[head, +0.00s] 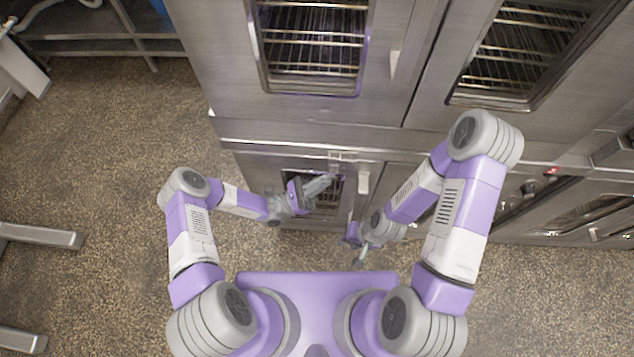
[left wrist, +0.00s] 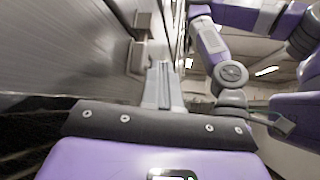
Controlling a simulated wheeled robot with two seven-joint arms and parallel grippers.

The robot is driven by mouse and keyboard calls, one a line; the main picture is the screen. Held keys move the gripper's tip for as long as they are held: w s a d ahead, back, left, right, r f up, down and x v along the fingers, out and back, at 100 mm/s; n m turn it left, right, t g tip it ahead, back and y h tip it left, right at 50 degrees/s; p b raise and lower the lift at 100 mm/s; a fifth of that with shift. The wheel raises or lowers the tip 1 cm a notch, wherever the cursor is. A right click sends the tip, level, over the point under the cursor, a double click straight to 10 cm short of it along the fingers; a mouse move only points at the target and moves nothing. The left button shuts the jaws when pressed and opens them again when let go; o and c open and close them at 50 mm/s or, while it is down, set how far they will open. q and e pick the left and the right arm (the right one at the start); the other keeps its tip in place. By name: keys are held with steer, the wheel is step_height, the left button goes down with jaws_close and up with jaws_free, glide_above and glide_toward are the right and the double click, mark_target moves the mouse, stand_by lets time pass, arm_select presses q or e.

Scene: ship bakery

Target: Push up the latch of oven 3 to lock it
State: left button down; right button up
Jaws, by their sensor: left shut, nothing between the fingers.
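A lower steel oven door (head: 262,172) with a small window stands in front of me; no oven number is legible. A pale upright latch or handle (head: 363,182) is at its right edge. In the left wrist view, a grey bracket-like fitting (left wrist: 137,58) projects from the steel face. My left gripper (head: 329,182) is shut and empty in front of the window, its fingers pointing right toward the pale piece. In the left wrist view, its fingers (left wrist: 163,68) appear just right of the fitting; contact cannot be told. My right gripper (head: 359,257) hangs low, its opening unclear.
Upper ovens with racks stand above, one with a pale handle (head: 395,65). More oven doors (head: 580,205) run to the right. A steel rack (head: 100,40) stands at the back left, and metal legs (head: 40,237) lie at the left. The speckled floor (head: 110,130) on the left is open.

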arm_select(q)
steer(key=shift+d, duration=0.1)
steer(key=b+v, duration=0.3)
steer(key=v, duration=1.1)
